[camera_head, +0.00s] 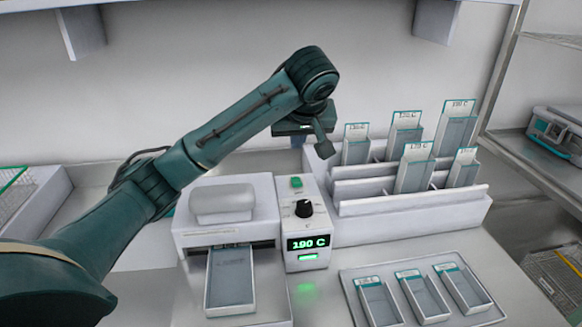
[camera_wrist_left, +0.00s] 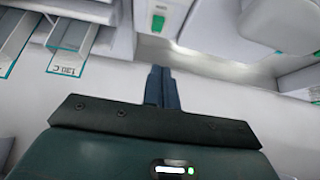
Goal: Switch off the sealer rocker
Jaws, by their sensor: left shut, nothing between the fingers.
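The sealer is a white machine (camera_head: 224,235) with a narrow control panel (camera_head: 307,222) at its right. A green rocker (camera_head: 296,182) sits at the top of the panel, above a black knob (camera_head: 304,208). The display (camera_head: 308,244) reads 190 C, and a green light below it is lit. The green rocker also shows in the left wrist view (camera_wrist_left: 158,23), beyond the fingertips. My left gripper (camera_head: 325,149) is shut and empty, raised above and behind the panel's right side. Its two fingers are together in the left wrist view (camera_wrist_left: 162,84). My right gripper is out of view.
A white rack (camera_head: 410,207) with several labelled pouches stands close right of the panel. A grey tray (camera_head: 353,296) with three pouches lies in front of it. A pouch (camera_head: 230,281) lies at the sealer's front. A wire shelf is at the far right.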

